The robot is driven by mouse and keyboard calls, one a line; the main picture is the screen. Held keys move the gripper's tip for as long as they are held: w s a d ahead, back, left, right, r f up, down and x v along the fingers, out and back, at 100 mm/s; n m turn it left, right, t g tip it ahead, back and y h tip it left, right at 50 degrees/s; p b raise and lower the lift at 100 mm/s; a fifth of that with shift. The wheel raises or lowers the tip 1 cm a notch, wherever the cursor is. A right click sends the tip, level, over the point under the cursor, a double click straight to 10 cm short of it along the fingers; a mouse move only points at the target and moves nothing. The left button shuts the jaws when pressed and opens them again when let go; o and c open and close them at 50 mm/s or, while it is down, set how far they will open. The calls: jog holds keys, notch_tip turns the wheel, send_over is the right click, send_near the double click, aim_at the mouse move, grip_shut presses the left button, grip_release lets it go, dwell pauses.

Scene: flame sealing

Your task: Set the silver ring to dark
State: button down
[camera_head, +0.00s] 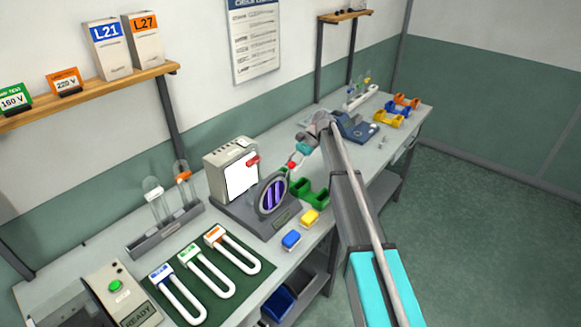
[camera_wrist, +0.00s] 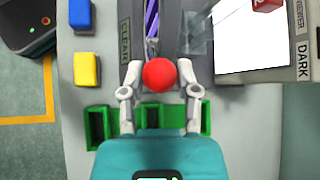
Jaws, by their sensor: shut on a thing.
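The silver ring (camera_head: 272,194) stands upright on a dark base, around a disc with purple stripes. It shows edge-on at the top of the wrist view (camera_wrist: 152,22). A red ball knob (camera_wrist: 160,73) lies by the ring's upper edge in the head view (camera_head: 291,165). My gripper (camera_wrist: 160,78) is shut on this knob, one finger on each side. How the knob joins the ring is hidden.
A white-screened viewer box (camera_head: 232,170) stands just behind the ring. A green bin (camera_head: 312,192) and blue (camera_head: 291,239) and yellow (camera_head: 310,217) blocks lie near the bench's front edge. U-shaped tubes (camera_head: 208,270) lie on a green mat at the left.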

jog(key=shift+w+d, duration=0.2)
jog(key=shift+c, duration=2.2)
grip_release()
jog(key=shift+o, duration=0.5)
jog(key=shift+s+a+r, duration=0.1)
jog(key=shift+s+a, duration=0.05)
jog(key=shift+r, duration=0.1)
